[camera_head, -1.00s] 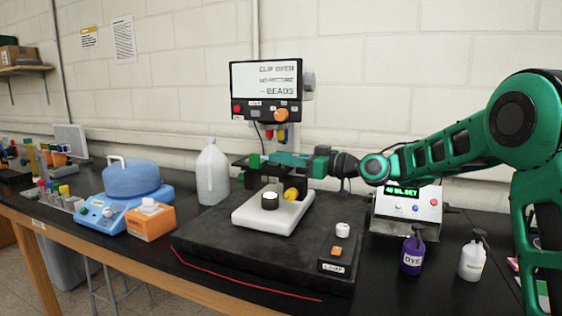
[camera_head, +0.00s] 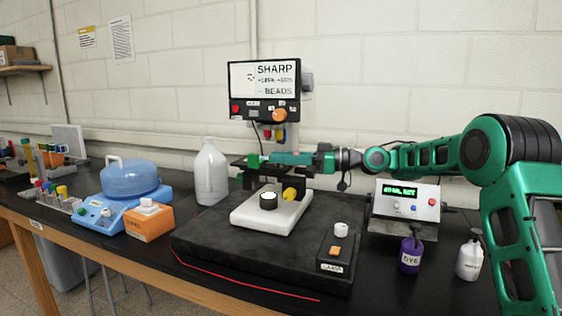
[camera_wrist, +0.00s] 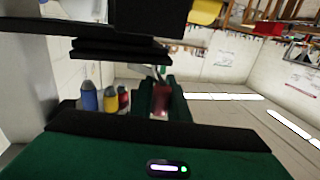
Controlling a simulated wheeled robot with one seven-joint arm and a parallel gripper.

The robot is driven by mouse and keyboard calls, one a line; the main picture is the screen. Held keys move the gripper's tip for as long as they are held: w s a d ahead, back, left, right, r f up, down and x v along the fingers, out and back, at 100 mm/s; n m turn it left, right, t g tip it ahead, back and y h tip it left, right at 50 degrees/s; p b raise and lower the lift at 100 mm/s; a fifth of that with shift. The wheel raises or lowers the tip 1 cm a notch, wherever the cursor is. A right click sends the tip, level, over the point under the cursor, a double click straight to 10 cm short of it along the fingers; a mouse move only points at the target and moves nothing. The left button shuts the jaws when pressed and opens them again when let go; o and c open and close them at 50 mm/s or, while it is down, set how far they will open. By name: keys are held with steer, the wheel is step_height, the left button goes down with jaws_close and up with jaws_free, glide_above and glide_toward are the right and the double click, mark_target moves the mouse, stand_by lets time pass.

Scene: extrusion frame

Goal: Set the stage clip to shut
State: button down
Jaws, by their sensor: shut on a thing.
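My gripper (camera_head: 254,160) reaches in from the right to the microscope's dark stage (camera_head: 239,163), under the monitor. In the wrist view, its green fingers (camera_wrist: 162,98) are close around a dark red piece (camera_wrist: 160,104), which seems to be the stage clip's handle. The rest of the clip is hidden by the gripper and stage in the head view. The monitor (camera_head: 264,79) reads "SHARP" on top and "BEADS" at the bottom; the middle line is too small to read surely.
Blue, yellow and red objectives (camera_wrist: 105,98) hang close to my gripper. Below are the white base (camera_head: 271,215) and yellow knob (camera_head: 291,194). A white jug (camera_head: 211,174) stands left; a display box (camera_head: 404,205), dye bottle (camera_head: 411,254) and white bottle (camera_head: 471,259) stand right.

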steer(key=c, duration=1.7)
jaws_free()
steer(key=shift+d, duration=0.1)
steer(key=d, duration=0.3)
steer(key=s+d, duration=0.1)
steer(key=d, duration=0.6)
steer(key=shift+s+d+f, duration=0.1)
steer(key=shift+s+d, duration=0.05)
steer(key=shift+d, duration=0.1)
